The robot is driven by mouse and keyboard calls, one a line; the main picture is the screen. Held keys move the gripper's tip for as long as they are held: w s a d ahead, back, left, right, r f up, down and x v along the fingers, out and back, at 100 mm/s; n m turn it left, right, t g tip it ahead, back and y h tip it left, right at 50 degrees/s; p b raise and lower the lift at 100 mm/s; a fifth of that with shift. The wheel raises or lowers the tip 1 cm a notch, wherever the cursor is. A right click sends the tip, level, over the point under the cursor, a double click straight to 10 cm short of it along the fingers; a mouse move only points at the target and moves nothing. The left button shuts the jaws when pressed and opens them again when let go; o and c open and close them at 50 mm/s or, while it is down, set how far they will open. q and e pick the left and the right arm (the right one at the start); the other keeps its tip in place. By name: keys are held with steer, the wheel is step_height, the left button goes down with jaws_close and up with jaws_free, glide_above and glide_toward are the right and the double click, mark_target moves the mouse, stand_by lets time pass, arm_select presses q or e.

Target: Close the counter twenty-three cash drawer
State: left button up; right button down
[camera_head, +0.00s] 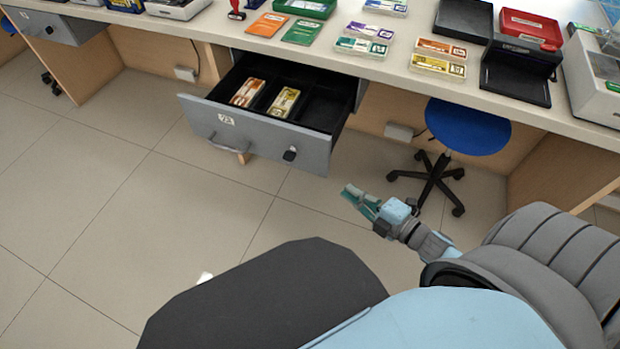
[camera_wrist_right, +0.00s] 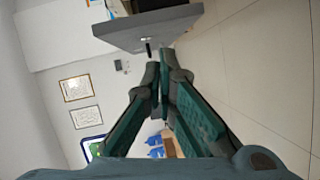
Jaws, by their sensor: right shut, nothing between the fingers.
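The counter twenty-three cash drawer (camera_head: 262,136) is pulled out from under the counter in the head view. The drawer front also shows at the top of the right wrist view (camera_wrist_right: 150,28). My right gripper (camera_head: 349,193) is shut and empty, to the right of the drawer front and apart from it. It also shows in the right wrist view (camera_wrist_right: 161,95). My left gripper is not in view.
The counter top (camera_head: 400,75) carries banknote bundles, booklets, a stamp, a black device (camera_head: 517,72) and a red box (camera_head: 531,28). A blue stool (camera_head: 464,128) stands right of the drawer. Another drawer (camera_head: 55,27) is at far left. The floor before the drawer is clear.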

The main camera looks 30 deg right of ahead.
mark_target(315, 156)
steer(key=a+r+n+y, duration=0.3)
steer(key=a+r+n, duration=0.1)
steer(key=shift+t, duration=0.3)
steer(key=w, duration=0.3)
steer(key=w+b, duration=0.1)
steer(key=w, duration=0.7)
steer(key=shift+w+a+r, duration=0.1)
steer(key=shift+w+a, duration=0.15)
steer(key=shift+a, duration=0.05)
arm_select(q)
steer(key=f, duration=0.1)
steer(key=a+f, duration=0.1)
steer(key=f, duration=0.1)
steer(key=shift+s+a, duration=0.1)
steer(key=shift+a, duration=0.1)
arm_select(e)
steer(key=shift+w, duration=0.1)
